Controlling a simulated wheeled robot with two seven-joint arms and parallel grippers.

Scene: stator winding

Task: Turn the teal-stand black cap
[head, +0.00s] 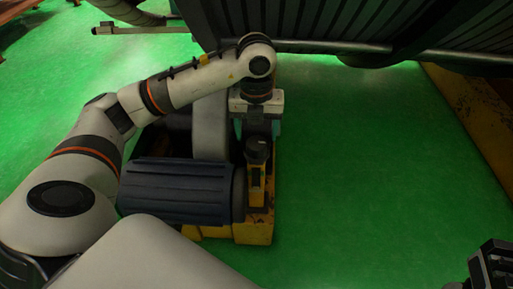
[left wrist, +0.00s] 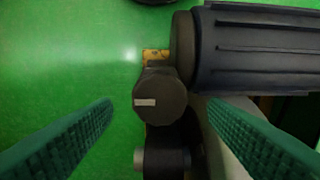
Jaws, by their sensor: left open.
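The round black cap (left wrist: 160,98) shows from above in the left wrist view, with a pale bar mark across its top. It also shows in the head view (head: 258,148), on top of a short dark and yellow upright (head: 257,182). I cannot make out a teal colour on this stand.
A dark blue ribbed motor (head: 175,190) lies beside the cap, on a yellow base (head: 254,232). A large dark ribbed machine (head: 330,22) stands at the back. A yellow beam (head: 470,105) runs at the right. The green floor (head: 370,180) between is clear.

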